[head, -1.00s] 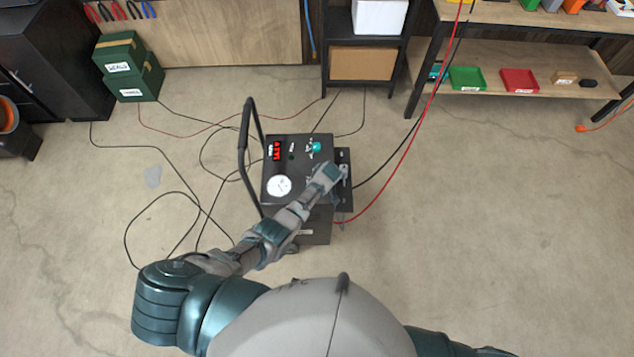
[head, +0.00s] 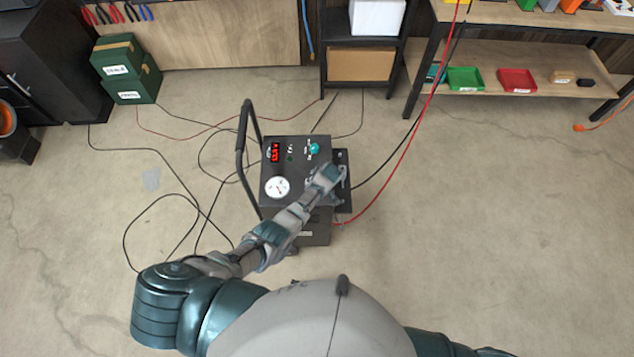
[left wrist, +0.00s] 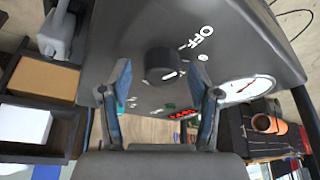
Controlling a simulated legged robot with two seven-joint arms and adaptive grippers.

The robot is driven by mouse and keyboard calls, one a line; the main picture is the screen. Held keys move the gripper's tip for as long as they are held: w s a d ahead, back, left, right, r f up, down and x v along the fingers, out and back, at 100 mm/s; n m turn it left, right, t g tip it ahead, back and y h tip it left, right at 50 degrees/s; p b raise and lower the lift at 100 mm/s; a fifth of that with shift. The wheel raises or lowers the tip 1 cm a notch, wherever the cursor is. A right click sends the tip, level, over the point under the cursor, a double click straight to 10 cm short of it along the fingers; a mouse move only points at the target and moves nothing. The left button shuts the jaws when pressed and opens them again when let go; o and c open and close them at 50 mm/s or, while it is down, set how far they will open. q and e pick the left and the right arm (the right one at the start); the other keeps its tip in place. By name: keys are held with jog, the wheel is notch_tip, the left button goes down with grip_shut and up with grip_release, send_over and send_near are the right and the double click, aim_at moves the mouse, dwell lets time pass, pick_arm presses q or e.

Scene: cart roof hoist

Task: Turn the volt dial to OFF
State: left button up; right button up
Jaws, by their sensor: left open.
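The black volt dial (left wrist: 160,64) stands on the dark sloped panel in the left wrist view, with a white line on it. White OFF lettering (left wrist: 195,38) is printed to its upper right; I cannot tell whether the line points at OFF. My left gripper (left wrist: 161,74) is open, with one finger on each side of the dial and no clear contact. In the head view my left gripper (head: 332,176) is over the right part of the cart's panel (head: 290,205) and hides the dial. My right arm leaves the picture at the bottom, its gripper unseen.
The panel also carries a white round gauge (head: 277,187), a red lit display (head: 275,152) and a teal knob (head: 313,148). A black handle (head: 241,150) rises at the cart's left. Cables lie on the floor, and a red cable (head: 402,150) hangs at the right.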

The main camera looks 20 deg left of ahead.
pick_arm(q)
jog(key=v, duration=1.2)
jog(key=shift+f, duration=0.1)
